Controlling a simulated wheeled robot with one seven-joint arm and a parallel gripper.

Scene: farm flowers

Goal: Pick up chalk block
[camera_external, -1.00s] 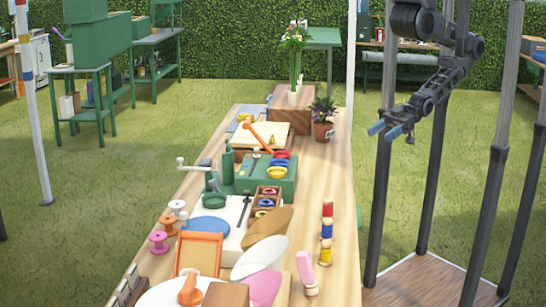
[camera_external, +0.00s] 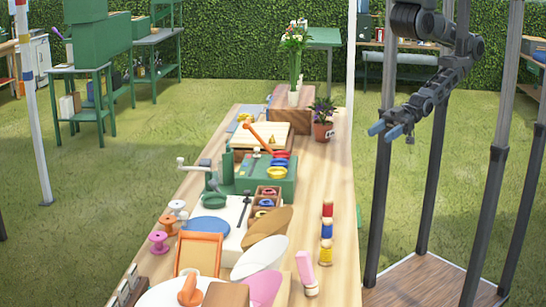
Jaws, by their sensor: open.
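My gripper (camera_external: 385,131) hangs in the air to the right of the long wooden table (camera_external: 335,185). Its two blue fingertips are apart, with nothing between them. A pink upright block (camera_external: 306,272) stands near the front right of the table and may be the chalk block; I cannot tell for sure. My gripper is well above and away from it, toward the back right. No other piece is clearly chalk at this size.
A striped stack of spools (camera_external: 327,235) stands close to the pink block. A white oval dish (camera_external: 260,257), an orange frame (camera_external: 198,254) and a green box (camera_external: 252,178) crowd the table. A potted plant (camera_external: 323,125) stands farther back. The table's right strip is mostly clear.

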